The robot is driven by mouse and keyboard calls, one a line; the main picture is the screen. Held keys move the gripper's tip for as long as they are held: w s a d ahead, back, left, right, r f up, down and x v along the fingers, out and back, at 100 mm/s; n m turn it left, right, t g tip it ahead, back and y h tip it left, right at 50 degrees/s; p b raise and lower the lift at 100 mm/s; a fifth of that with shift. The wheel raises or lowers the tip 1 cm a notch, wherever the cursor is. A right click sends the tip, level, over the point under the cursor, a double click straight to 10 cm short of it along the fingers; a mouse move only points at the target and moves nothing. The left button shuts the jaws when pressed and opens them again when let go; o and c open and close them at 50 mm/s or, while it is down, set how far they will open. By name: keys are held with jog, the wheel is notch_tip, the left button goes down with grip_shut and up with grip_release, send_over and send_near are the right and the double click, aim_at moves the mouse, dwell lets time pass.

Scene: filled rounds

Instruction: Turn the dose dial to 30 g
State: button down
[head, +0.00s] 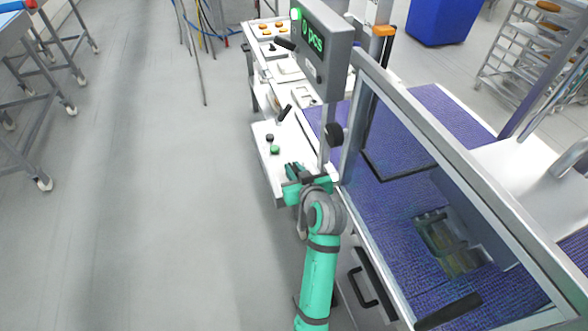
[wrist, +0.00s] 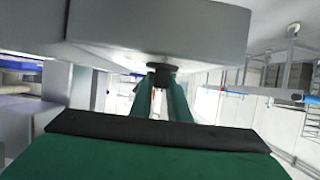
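My gripper (head: 300,174) is at the near end of the white machine, below the grey display box. In the wrist view its two green fingers (wrist: 161,92) stand apart with a gap between them. A dark round knob (wrist: 161,70), which may be the dose dial, shows under a grey housing (wrist: 165,30) at the fingertips. I cannot tell whether the fingers touch it. No 30 g mark is readable. The display box (head: 328,60) has a green screen reading "pcs" after a digit that looks like 0.
A black knob (head: 335,134) sits by the display post. A green button (head: 275,150) and a dark button (head: 269,137) are on the white ledge. A clear framed guard (head: 440,190) covers the purple belt (head: 385,225) on the right. The floor at left is open.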

jog(key=shift+m+h, duration=0.3)
jog(key=m+h, duration=0.1)
jog(key=h, duration=0.1)
jog(key=m+h, duration=0.1)
jog(key=shift+a+m+t, duration=0.25)
jog(key=shift+m+t, duration=0.05)
jog(key=shift+t, duration=0.1)
jog(key=m+h, duration=0.3)
jog(key=shift+a+h, duration=0.15)
jog(key=shift+h, duration=0.25)
jog(key=m+g+h, duration=0.3)
jog(key=m+h, duration=0.2)
jog(key=shift+w, duration=0.1)
jog(key=shift+m+h, duration=0.4)
jog(key=shift+h, duration=0.1)
jog(key=shift+g, duration=0.3)
jog(key=c, duration=1.7)
grip_release()
